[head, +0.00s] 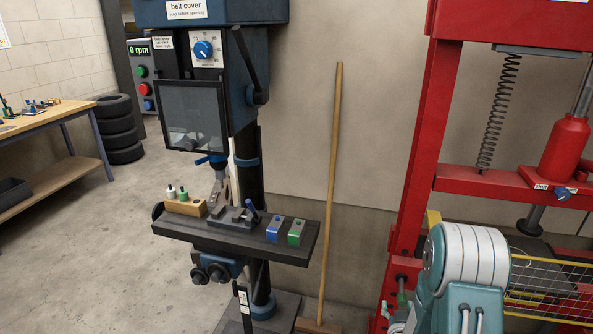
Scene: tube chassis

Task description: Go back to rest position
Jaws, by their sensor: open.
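My gripper is not visible in the head view, so its place relative to the things here cannot be seen. A drill press (205,16) stands in the middle left, with a clear guard (191,115) in front of its spindle. Its dark table (285,253) holds a wooden block (184,207) with a white and a green bottle, a small grey vise (231,216) with a blue handle, a blue block (274,229) and a green block (296,232).
A red hydraulic press frame (417,140) with a red jack (565,148) stands at the right. A wooden pole (333,170) leans on the wall. A workbench (70,115) and stacked tyres (120,130) are at the left. Floor (100,260) at the lower left is clear.

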